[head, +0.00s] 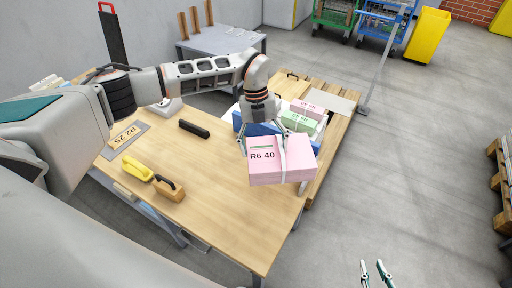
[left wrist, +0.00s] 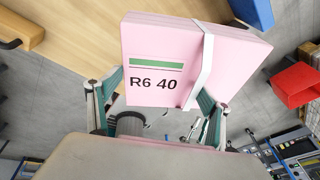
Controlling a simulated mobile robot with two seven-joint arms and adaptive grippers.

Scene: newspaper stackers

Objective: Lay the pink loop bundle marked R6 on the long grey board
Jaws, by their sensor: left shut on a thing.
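The pink bundle marked R6 40 (head: 270,168) has a white strap. It is in my left gripper (head: 263,138), which is shut on it and holds it near the table's right end. In the left wrist view the bundle (left wrist: 165,80) sits between the two fingers, label facing the camera. Another pale grey sheet (head: 335,101) lies on the slatted wooden platform behind. My right gripper (head: 376,273) shows at the bottom edge, its fingertips apart, with nothing between them.
The wooden table (head: 200,215) has clear space in its middle and front. A black bar (head: 194,129), a yellow tool (head: 137,169) and a wooden block with a handle (head: 169,188) lie on it. Pink (head: 308,109) and green (head: 299,122) bundles lie behind the held one.

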